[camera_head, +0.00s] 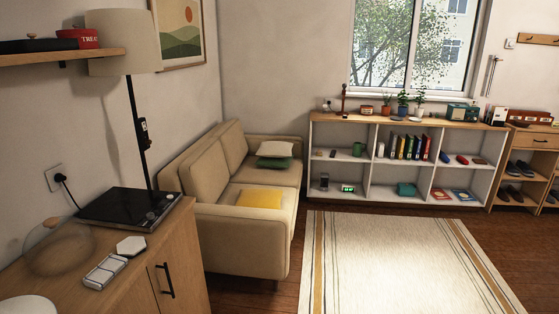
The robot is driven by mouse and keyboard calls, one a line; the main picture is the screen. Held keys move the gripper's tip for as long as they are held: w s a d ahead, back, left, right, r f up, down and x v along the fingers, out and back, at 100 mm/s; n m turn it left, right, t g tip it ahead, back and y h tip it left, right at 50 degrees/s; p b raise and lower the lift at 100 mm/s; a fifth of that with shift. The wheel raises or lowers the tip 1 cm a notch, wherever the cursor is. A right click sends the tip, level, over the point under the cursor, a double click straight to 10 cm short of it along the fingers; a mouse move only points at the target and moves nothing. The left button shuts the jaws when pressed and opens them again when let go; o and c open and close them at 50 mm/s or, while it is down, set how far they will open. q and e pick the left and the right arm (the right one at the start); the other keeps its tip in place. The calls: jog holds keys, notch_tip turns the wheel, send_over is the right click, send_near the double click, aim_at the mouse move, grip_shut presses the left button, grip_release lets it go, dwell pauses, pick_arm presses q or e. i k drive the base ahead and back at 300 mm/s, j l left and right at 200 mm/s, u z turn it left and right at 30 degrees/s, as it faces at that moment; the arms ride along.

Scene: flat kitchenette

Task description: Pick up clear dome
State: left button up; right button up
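A clear dome (58,250) stands on the wooden cabinet top at the lower left. It is see-through, with a small knob on top, and sits near the wall, left of a black turntable-like slab (128,208). Its lower edge is faint against the wood, and I cannot tell whether anything is under it. Neither of my grippers shows in the head view.
A white remote-like box (105,272) and a white hexagonal piece (131,246) lie right of the dome. A white rounded object (28,306) is cut off at the bottom left. A lamp (124,42) and wall shelf (60,57) rise behind. The rug (400,262) is clear.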

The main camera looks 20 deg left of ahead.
aim_at(58, 246)
jog(key=i+u, duration=0.15)
jog(key=i, duration=0.55)
jog(key=i+u, duration=0.15)
jog(key=i, duration=0.5)
jog(key=i+l+u, duration=0.15)
jog(key=i, duration=0.55)
jog(key=i+u, duration=0.25)
jog(key=u, duration=0.2)
jog(key=i+u, duration=0.25)
jog(key=u, duration=0.25)
jog(key=i+l+u, duration=0.15)
jog(key=u, duration=0.3)
jog(key=i+l+u, duration=0.3)
jog(key=u, duration=0.15)
